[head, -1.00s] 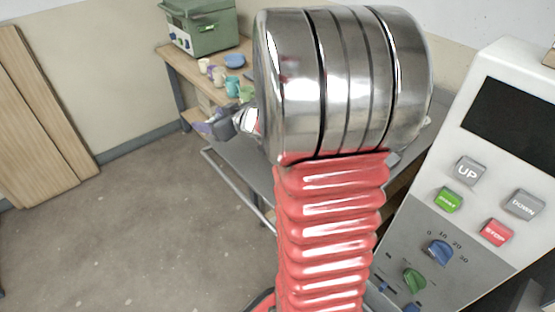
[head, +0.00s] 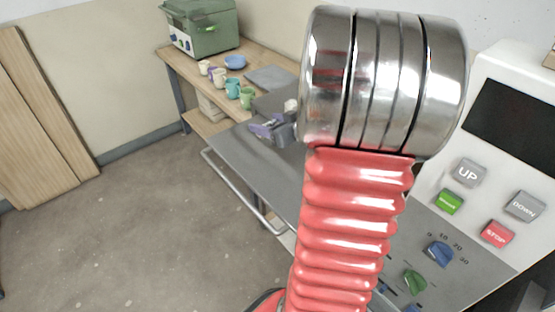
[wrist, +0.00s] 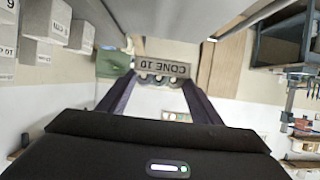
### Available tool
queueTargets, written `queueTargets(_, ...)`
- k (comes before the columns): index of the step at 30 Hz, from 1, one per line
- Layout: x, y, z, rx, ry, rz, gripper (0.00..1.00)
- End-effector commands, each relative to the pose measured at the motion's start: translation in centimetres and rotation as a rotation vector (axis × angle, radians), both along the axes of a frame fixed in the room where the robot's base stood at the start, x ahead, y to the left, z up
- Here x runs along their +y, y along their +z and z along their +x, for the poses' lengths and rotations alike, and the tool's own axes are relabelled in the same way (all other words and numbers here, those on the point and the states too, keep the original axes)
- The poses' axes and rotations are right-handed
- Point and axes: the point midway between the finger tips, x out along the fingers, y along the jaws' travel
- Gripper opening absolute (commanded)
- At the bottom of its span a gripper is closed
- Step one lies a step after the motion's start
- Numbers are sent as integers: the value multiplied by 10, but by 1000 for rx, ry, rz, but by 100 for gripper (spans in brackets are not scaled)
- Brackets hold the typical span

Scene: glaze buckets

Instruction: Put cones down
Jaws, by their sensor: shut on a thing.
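My gripper (wrist: 160,85) is shut on a grey cone block (wrist: 175,68) marked "CONE 10", which sits between the two dark fingers in the wrist view. Its label reads upside down, and a row of small rounded tips shows along one edge. In the head view my gripper (head: 266,131) appears small, left of my large metal and red arm, over the grey metal table. The block cannot be made out clearly there. Several pale blocks (wrist: 84,36) stand at the left of the wrist view, some with cone labels or numbers.
A wooden bench (head: 188,68) holds a green kiln-like box (head: 203,25), several mugs (head: 232,87), a blue bowl (head: 235,62) and a grey slab (head: 270,78). A grey metal table (head: 245,160) stands nearer. A control panel (head: 480,205) is at right. The floor at left is clear.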

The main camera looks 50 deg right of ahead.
Motion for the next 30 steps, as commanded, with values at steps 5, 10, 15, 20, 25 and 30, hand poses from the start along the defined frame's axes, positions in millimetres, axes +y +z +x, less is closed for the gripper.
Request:
queueTargets(5, 0, -14, 0, 2, 1, 4, 35)
queueTargets(10, 1, -40, 0, 2, 1, 5, 35)
queueTargets(15, 1, -56, 0, 0, 1, 3, 35)
queueTargets(20, 0, -58, 1, 0, 1, 0, 35)
queueTargets(25, 0, -58, 1, 0, 1, 0, 35)
queueTargets(30, 0, -66, 0, 2, 1, 2, 35)
